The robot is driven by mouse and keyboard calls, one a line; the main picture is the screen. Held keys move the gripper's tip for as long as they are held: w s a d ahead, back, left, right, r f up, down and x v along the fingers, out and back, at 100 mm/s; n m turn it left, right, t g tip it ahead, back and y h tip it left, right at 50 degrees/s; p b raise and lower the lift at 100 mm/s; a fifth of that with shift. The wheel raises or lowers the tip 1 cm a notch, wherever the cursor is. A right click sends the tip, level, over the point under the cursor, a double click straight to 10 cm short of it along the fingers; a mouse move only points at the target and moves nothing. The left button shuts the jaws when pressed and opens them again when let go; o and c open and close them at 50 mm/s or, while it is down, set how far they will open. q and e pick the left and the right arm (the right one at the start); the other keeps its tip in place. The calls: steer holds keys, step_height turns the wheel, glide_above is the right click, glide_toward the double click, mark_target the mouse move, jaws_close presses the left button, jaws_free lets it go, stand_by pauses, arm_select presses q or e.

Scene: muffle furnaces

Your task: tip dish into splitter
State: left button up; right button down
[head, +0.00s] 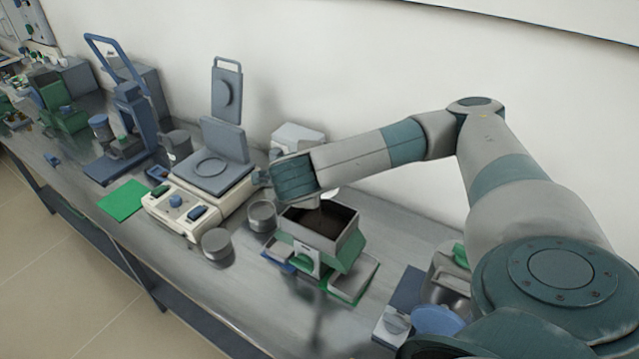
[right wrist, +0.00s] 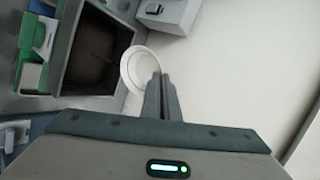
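The splitter (head: 345,250) is a box with an open grey top and green lower parts, standing on the bench below my right arm. Dark brown material lies inside its hopper, which also shows in the right wrist view (right wrist: 67,50). My right gripper (right wrist: 161,98) has its fingers close together at the rim of a small white round dish (right wrist: 132,70). The dish is held beside and partly over the hopper's edge; its exact tilt is hard to tell. In the head view my right wrist hides most of the dish. My left gripper is not in view.
A cream device with a grey plate (head: 207,168) stands left of the splitter. Grey round tins (head: 216,243) stand between them. A white box (head: 297,135) is behind, near the wall. A green mat (head: 123,200) lies farther left. Trays and containers crowd the right.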

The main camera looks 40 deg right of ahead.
stand_by(0.4)
steer(key=shift+w+d+g+y+p, duration=0.2)
steer(key=shift+w+d+g+y, duration=0.15)
steer(key=shift+d+y, duration=0.15)
steer(key=shift+w+d+g+y+p, duration=0.15)
steer(key=shift+w+d+g+y, duration=0.15)
steer(key=shift+d+y, duration=0.2)
steer(key=shift+w+d+f+g+y, duration=0.15)
steer(key=shift+w+d+g+y, duration=0.15)
steer(key=shift+y, duration=0.2)
steer(key=shift+w, duration=0.1)
steer(key=shift+w+d+f+g+y+p, duration=0.3)
steer(key=shift+w+d+f+g+y, duration=0.15)
steer(key=shift+d+g+y, duration=0.3)
steer(key=shift+w+d+f+g+y+p, duration=0.3)
steer(key=shift+w+d+g+y, duration=0.25)
steer(key=shift+y, duration=0.4)
steer(key=shift+s, duration=0.15)
